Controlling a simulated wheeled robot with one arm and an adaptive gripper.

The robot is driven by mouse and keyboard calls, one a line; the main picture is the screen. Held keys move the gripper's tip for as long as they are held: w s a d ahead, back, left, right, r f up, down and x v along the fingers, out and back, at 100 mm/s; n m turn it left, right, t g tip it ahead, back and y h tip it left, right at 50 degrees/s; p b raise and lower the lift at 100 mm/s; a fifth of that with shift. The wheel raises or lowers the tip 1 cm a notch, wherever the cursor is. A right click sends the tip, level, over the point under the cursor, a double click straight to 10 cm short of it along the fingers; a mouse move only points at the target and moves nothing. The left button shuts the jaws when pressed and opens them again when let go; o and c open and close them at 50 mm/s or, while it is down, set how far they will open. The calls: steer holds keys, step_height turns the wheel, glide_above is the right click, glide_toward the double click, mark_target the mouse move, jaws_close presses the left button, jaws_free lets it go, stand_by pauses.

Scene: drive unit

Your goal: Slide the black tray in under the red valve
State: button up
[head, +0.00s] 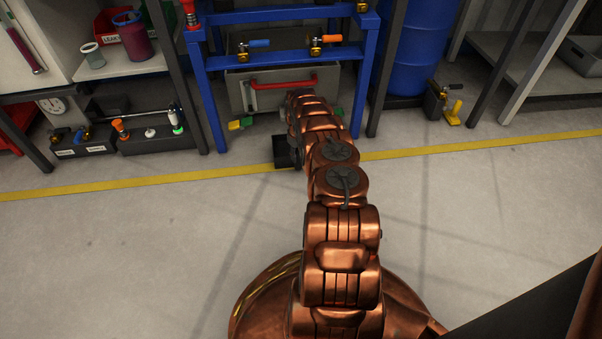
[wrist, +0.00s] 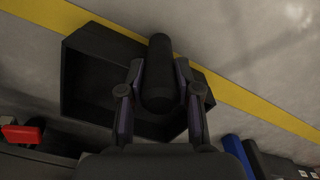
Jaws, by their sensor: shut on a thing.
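The black tray (head: 283,151) is on the floor by the yellow line, in front of the blue frame, partly hidden behind my arm. In the wrist view the tray (wrist: 88,82) is an open, shallow box with raised walls. My gripper (wrist: 160,88) is shut on a dark, rounded upright post, apparently the tray's handle. A red-topped valve-like fitting (head: 190,12) is at the frame's upper left, cut by the picture edge. Valves with a blue handle (head: 256,43) and an orange handle (head: 326,40) are on the frame's crossbar.
The blue frame (head: 206,105) has legs either side of a grey box with a red bar handle (head: 284,82). Small yellow and green items (head: 240,123) lie near its base. A black bin of tools (head: 155,140) is left, a blue barrel (head: 405,50) right. The front floor is clear.

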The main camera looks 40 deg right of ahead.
steer(key=shift+w+d+f+b, duration=0.3)
steer(key=shift+w+d+b, duration=0.15)
steer(key=shift+w+b, duration=0.25)
steer(key=shift+d+r, duration=0.15)
steer(key=o, duration=1.2)
steer(key=shift+o, duration=0.2)
steer(key=shift+r, duration=0.15)
steer(key=shift+r+p, duration=1.75)
steer(key=shift+r, duration=1.7)
steer(key=shift+w, duration=0.1)
